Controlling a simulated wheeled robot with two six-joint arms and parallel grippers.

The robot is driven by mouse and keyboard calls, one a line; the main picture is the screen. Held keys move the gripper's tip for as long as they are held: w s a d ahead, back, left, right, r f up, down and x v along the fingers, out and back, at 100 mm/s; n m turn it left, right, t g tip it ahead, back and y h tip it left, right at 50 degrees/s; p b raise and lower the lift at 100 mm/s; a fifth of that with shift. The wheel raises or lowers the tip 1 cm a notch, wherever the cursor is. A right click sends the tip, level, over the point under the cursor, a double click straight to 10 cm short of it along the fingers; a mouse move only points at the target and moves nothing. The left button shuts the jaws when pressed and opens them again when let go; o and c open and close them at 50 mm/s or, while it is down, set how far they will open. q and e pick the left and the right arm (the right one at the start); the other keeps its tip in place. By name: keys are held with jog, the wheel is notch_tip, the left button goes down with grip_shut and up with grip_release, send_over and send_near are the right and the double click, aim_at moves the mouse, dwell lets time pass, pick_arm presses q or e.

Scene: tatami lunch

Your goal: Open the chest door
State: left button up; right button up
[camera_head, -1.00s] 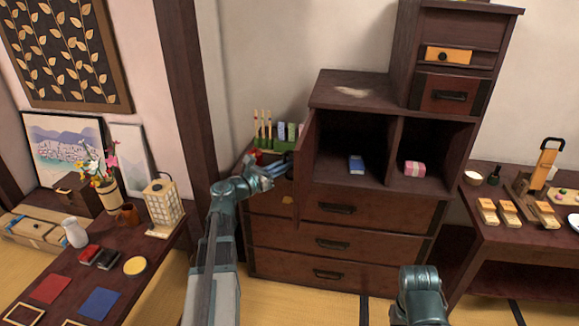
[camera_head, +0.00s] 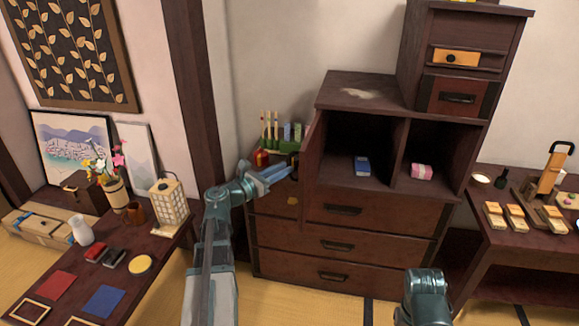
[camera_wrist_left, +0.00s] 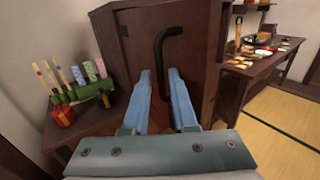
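The chest (camera_head: 345,92) has an upper cubby with its door (camera_head: 311,155) swung out to the left, so both compartments stand open to view. In the left wrist view the outer face of the door (camera_wrist_left: 205,75) fills the middle, with a bent black handle (camera_wrist_left: 172,42) on it. My left gripper (camera_head: 288,172) is at the outer side of the door. Its two blue fingers (camera_wrist_left: 162,80) are apart, with the handle's lower end showing between them; contact with the handle is unclear. Only part of my right arm shows, at the lower right, and its gripper is out of view.
A blue item (camera_head: 361,165) and a pink bundle (camera_head: 421,171) sit in the cubby. A green holder (camera_head: 288,146) with sticks stands left of the door. A low table (camera_head: 42,290) is at left, another table (camera_head: 520,237) at right.

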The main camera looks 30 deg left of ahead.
pick_arm(q)
jog(key=v, duration=1)
